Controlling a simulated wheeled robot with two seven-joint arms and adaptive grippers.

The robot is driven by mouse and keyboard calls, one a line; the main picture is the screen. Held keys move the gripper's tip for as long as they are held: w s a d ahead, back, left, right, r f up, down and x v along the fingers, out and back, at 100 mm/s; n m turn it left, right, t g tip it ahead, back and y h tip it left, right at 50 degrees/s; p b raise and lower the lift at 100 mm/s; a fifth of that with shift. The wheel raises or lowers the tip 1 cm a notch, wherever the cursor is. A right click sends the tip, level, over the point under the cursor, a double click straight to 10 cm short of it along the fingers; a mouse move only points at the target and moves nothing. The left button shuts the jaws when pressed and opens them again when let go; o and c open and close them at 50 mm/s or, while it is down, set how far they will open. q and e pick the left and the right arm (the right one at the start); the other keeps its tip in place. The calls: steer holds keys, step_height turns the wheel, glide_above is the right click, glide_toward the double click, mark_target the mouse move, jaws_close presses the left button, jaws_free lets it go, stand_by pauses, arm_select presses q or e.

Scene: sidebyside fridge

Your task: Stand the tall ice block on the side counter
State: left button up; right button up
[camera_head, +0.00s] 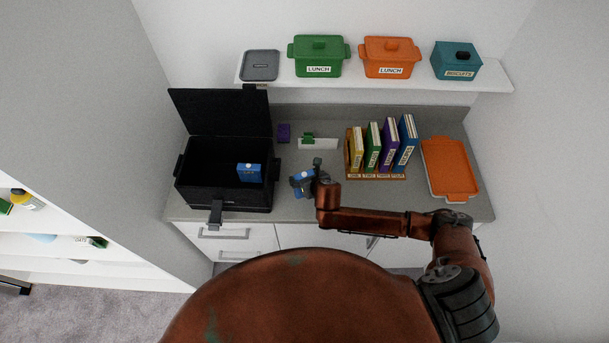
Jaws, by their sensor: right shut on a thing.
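A black cooler box (226,200) stands open on the left of the grey counter (300,212), its lid (222,116) raised. A blue block (248,173) with a small white mark is inside it at the right. My right gripper (308,178) is above the counter's middle, right of the cooler, shut on a second blue block (299,186) with white on it. The gripper covers part of this block. I cannot tell which block is the tall ice block, or whether the held one touches the counter. My left gripper is not in view.
A purple block (284,133) and a white tray (318,144) with a green piece (308,137) lie behind. A wooden rack (376,177) of book-like slabs and an orange tray (450,166) are right. A shelf (494,84) above holds lidded boxes.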

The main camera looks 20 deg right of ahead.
steer(key=shift+f, duration=0.2)
stand_by(0.6)
steer(key=o, duration=2)
steer(key=a+v, duration=0.1)
steer(key=v, duration=1.1)
steer(key=shift+d, duration=0.5)
